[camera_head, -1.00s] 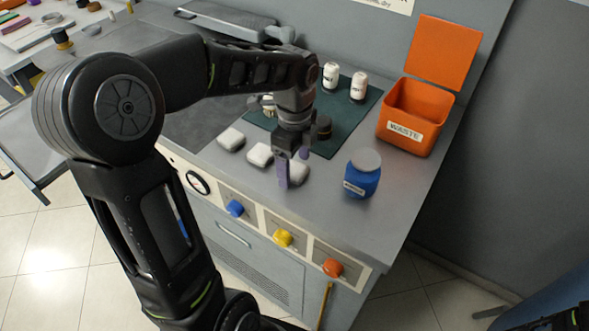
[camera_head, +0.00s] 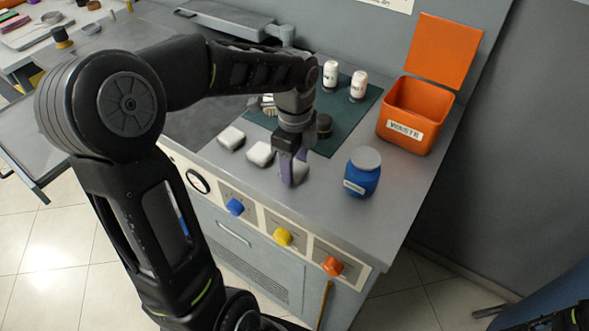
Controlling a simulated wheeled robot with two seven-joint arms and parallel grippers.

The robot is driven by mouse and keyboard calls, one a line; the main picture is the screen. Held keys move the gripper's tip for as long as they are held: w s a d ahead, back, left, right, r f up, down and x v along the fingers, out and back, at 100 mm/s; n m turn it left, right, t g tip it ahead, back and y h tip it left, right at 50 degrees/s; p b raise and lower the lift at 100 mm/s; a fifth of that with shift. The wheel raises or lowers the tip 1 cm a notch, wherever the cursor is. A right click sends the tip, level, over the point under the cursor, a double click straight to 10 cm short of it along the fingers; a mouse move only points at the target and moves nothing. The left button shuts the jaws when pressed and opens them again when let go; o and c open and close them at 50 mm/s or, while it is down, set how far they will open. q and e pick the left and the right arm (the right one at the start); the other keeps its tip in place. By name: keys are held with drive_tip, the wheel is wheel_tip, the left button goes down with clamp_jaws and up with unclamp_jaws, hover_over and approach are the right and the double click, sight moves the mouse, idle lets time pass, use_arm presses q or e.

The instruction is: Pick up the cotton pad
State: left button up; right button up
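Three small white cotton pads lie in a slanting row on the grey counter: a far-left one (camera_head: 231,138), a middle one (camera_head: 260,153) and a near-right one (camera_head: 301,173). My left gripper (camera_head: 293,174) points down at the near-right pad, with its purple fingers low over it. The near finger covers part of that pad, and the far finger is mostly hidden. I cannot tell whether the fingers grip the pad. The pad still looks level with the counter. My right gripper is not in view.
A blue jar (camera_head: 362,174) with a grey lid stands right of the gripper. An open orange waste bin (camera_head: 411,118) is at the back right. Two white bottles (camera_head: 358,86) and a dark round container (camera_head: 324,125) stand on the green mat (camera_head: 345,120). Coloured knobs (camera_head: 283,237) line the counter front.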

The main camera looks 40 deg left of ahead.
sight(295, 167)
use_arm(q)
drive_tip(key=c, duration=0.8)
wheel_tip(295, 167, up, 10)
drive_tip(key=shift+r, duration=0.1)
idle(0.6)
